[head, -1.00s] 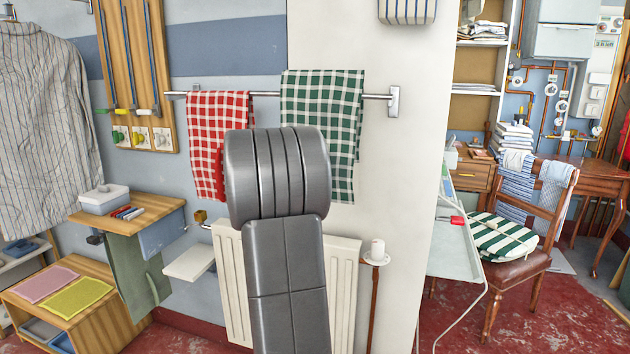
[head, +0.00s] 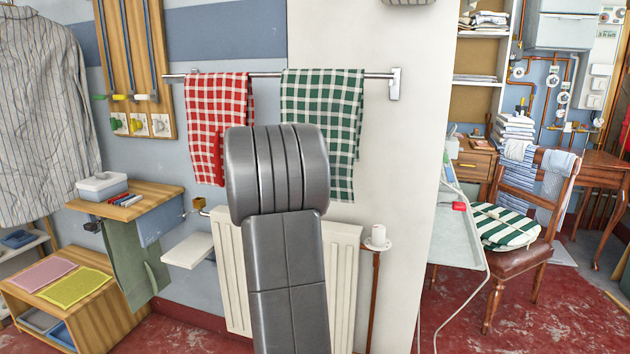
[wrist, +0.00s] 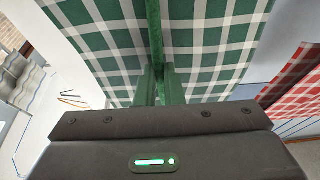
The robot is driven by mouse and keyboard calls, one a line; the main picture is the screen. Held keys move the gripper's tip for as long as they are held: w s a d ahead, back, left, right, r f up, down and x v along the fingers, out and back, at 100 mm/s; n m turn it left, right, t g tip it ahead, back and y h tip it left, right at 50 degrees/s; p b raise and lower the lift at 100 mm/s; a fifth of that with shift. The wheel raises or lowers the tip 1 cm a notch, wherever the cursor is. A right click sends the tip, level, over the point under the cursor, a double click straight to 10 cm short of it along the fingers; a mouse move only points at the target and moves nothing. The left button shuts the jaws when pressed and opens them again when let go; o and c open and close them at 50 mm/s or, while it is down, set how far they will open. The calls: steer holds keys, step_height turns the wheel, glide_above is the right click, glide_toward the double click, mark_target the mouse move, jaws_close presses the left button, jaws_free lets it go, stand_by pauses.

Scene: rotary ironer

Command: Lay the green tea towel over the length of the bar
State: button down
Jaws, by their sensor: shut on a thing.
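The green-and-white checked tea towel (head: 335,110) hangs at the right part of the metal bar (head: 378,75). Its top edge stands slightly above bar level and it covers the bar there, with one side hanging lower. In the wrist view the green towel (wrist: 100,45) fills the upper middle, with a fold running down between the fingers. My gripper (wrist: 160,85) is shut on that fold. In the head view my grey arm hides the gripper and part of the towel's lower left. Whether the towel's weight rests on the bar, I cannot tell.
A red checked towel (head: 217,120) hangs on the bar to the left, with a small gap of bare bar between. A white radiator (head: 342,270) stands below. The bar's right end meets a wall bracket (head: 395,84). A wooden shelf (head: 150,198) juts out at left.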

steer(key=shift+f+b, duration=0.4)
steer(key=c, duration=1.5)
jaws_free()
steer(key=shift+o, duration=0.2)
steer(key=v, duration=1.3)
steer(key=shift+s, duration=0.4)
steer(key=shift+w+a, duration=0.1)
steer(key=x, duration=1.4)
steer(key=shift+r+p, duration=0.25)
steer(key=shift+p, duration=0.15)
